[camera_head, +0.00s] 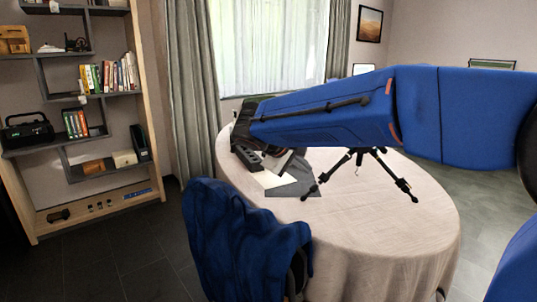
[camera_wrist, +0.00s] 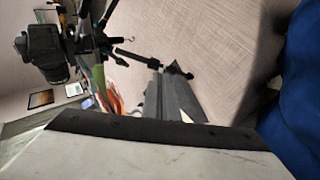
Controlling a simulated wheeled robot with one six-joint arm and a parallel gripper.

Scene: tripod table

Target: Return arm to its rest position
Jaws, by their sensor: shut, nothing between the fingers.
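My blue-covered arm (camera_head: 330,112) reaches from the right edge across the tabletop in the head view. My gripper (camera_head: 243,128) is the dark end at the arm's left tip, over the far left part of the table; it is shut and holds nothing. The round table (camera_head: 400,230) wears a pale cloth, which fills much of the wrist view (camera_wrist: 215,45). A black tripod (camera_head: 385,175) stands on it, its upper part hidden behind my arm. In the wrist view a dark camera (camera_wrist: 42,55) shows beside the tripod legs.
A blue-draped chair (camera_head: 225,235) stands against the table's near left side. Grey and white sheets (camera_head: 292,188) lie on the table below my arm. A shelf unit (camera_head: 90,100) with books stands at the left wall. Open floor (camera_head: 110,255) lies left of the chair.

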